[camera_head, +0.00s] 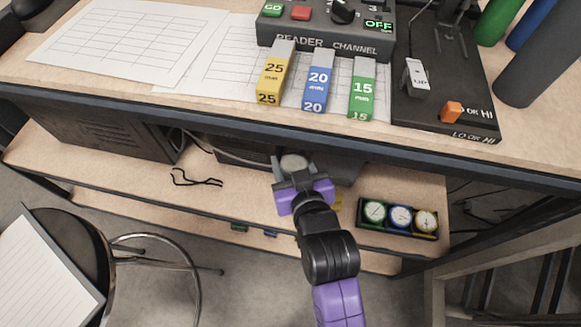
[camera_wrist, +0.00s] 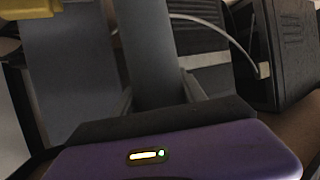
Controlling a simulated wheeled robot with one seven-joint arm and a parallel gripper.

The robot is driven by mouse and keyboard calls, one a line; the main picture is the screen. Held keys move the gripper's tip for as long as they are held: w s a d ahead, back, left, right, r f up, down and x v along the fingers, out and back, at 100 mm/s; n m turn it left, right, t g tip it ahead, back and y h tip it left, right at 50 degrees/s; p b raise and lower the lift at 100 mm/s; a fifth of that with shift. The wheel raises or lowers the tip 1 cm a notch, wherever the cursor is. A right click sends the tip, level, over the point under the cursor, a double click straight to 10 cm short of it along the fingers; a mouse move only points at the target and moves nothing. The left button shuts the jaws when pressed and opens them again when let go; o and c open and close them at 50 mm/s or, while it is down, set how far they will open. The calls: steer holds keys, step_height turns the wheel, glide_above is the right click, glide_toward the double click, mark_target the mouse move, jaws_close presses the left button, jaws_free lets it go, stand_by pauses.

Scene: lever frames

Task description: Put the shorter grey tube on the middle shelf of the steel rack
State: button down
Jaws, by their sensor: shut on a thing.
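My gripper (camera_head: 293,168) is low in the head view, in front of the desk's front edge and over the lower shelf. It is shut on a grey tube (camera_head: 293,162), whose rounded end shows between the fingers. In the wrist view the grey tube (camera_wrist: 152,55) rises from the dark palm bar, and its far end is out of frame. I cannot tell its length from these views. A dark grey cylinder (camera_head: 540,62) stands at the desk's right, beside a blue one and a green one. I cannot make out the steel rack for certain.
The desk (camera_head: 215,113) above holds papers, yellow, blue and green labelled blocks and a control box (camera_head: 325,35). The lower shelf (camera_head: 130,185) carries dark boxes, a black cable (camera_head: 197,180) and a tray of dials (camera_head: 398,216). A round stool (camera_head: 65,245) stands lower left.

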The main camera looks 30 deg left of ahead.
steer(key=shift+f, duration=1.15)
steer(key=c, duration=0.7)
jaws_free()
steer(key=shift+f+b, duration=0.15)
steer(key=shift+b, duration=0.15)
steer(key=shift+o, duration=0.2)
steer(key=p+v, duration=0.2)
steer(key=v, duration=1)
steer(key=shift+p, duration=0.35)
